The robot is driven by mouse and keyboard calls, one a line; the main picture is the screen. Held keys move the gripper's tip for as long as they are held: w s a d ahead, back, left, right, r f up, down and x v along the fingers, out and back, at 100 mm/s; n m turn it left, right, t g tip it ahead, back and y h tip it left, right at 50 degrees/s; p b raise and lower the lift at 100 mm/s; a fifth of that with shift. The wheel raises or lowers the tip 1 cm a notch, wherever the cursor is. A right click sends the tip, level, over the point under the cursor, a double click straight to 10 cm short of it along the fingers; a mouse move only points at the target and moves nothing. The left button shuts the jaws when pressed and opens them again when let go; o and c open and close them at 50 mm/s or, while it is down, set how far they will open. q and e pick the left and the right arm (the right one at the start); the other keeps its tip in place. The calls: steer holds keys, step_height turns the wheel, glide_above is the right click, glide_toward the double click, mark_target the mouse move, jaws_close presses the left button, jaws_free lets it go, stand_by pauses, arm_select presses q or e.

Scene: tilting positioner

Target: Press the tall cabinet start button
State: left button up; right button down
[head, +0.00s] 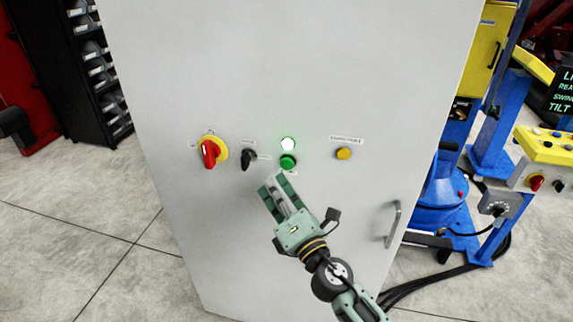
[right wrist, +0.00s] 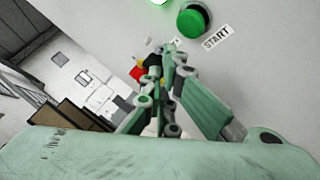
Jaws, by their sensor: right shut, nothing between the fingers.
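The tall grey cabinet (head: 300,60) fills the middle of the head view. Its green start button (head: 288,162) sits on the front panel, just below a lit green-white lamp (head: 288,144). In the right wrist view the green button (right wrist: 194,19) shows at the top, beside a START label (right wrist: 216,37). My right gripper (head: 278,184) is shut and empty, its fingertips a little below the button in the head view. In the right wrist view the fingertips (right wrist: 176,55) appear just below and left of the button. I cannot tell whether they touch the panel. My left gripper is not in view.
Left of the button are a red-and-yellow rotary switch (head: 210,151) and a black selector (head: 248,159). A yellow button (head: 343,153) is to the right. A door handle (head: 393,224) is lower right. Blue machinery (head: 440,195) and a yellow-topped control box (head: 545,145) stand at the right.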

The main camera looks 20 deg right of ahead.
steer(key=shift+s+a, duration=0.4)
steer(key=shift+s, duration=0.2)
steer(key=shift+s+a, duration=0.4)
steer(key=shift+s, duration=0.2)
steer(key=shift+f, duration=0.1)
steer(key=s+d+f+m+g+h+b, duration=0.1)
steer(key=s+d+f+m+g, duration=0.2)
steer(key=f, duration=1.2)
steer(key=s+d+f+m+g+h+b, duration=0.1)
steer(key=s+f+m+g, duration=0.4)
steer(key=f, duration=1.1)
steer(key=s+d+f+m+g+h+b, duration=0.15)
steer(key=s+f+m, duration=0.3)
steer(key=f, duration=1.05)
steer(key=s+d+f+m+g, duration=0.3)
steer(key=s+f+m+g, duration=0.3)
steer(key=s+f, duration=1.1)
steer(key=s+f+m+g, duration=0.2)
steer(key=s+f, duration=0.1)
steer(key=s, duration=0.7)
steer(key=s+f+m+g+b, duration=0.1)
steer(key=s+f+m, duration=0.2)
steer(key=s, duration=0.7)
steer(key=shift+g+b, duration=0.3)
steer(key=shift+g, duration=0.05)
steer(key=shift+w+m, duration=0.1)
steer(key=shift+m, duration=0.15)
